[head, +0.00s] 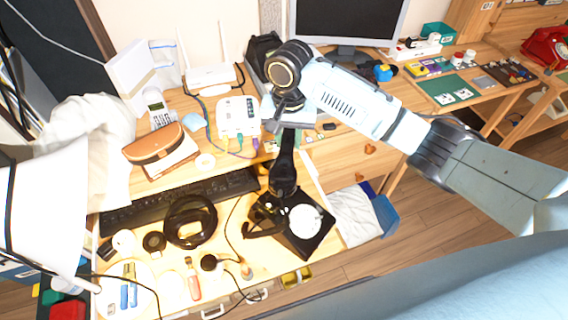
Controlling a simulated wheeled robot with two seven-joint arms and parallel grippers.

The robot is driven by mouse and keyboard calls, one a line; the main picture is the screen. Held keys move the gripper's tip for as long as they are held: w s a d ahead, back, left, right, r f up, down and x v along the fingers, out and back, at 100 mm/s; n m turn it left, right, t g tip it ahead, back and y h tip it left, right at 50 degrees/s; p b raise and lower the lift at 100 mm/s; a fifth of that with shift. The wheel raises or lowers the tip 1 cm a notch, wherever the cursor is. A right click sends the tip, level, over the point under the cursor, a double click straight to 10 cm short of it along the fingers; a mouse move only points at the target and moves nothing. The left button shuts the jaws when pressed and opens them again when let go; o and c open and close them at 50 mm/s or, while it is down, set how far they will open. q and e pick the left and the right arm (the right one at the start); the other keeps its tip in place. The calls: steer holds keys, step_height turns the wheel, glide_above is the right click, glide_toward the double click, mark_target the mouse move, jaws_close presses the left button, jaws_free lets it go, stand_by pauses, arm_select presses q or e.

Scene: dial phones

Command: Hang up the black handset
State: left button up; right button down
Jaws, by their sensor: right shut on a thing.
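A black dial phone (321,239) with a white dial sits near the front right edge of the wooden desk. The black handset (284,172) is off the phone and hangs roughly upright, just behind and above the phone, its wide lower end close to the phone's back. My right gripper (288,124) is shut on the handset's upper part; the arm partly hides the grip. I cannot tell the exact gap between handset and phone. My left gripper is not in view.
A white router box (238,116) stands behind, left of the handset. A monitor (347,18) is at the back. A red phone (546,46) is far right.

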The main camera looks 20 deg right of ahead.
arm_select(q)
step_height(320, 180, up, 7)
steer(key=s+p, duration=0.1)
steer(key=p, duration=0.5)
arm_select(e)
steer(key=a+f+m+b, duration=0.1)
steer(key=f+m+b, duration=0.1)
steer(key=f, duration=0.3)
steer(key=s+a+f+m+b, duration=0.1)
steer(key=f+m+b, duration=0.1)
steer(key=f, duration=0.3)
steer(key=s+a+f+m+b, duration=0.1)
steer(key=f+m+b, duration=0.1)
steer(key=f, duration=0.3)
steer(key=shift+s+a+f, duration=0.1)
steer(key=shift+f, duration=0.05)
arm_select(q)
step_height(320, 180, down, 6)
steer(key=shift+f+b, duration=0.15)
steer(key=shift+b, duration=0.15)
arm_select(e)
steer(key=shift+f, duration=0.2)
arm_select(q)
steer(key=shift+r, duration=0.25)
arm_select(e)
steer(key=shift+a+r+p, duration=0.1)
steer(key=shift+p, duration=0.35)
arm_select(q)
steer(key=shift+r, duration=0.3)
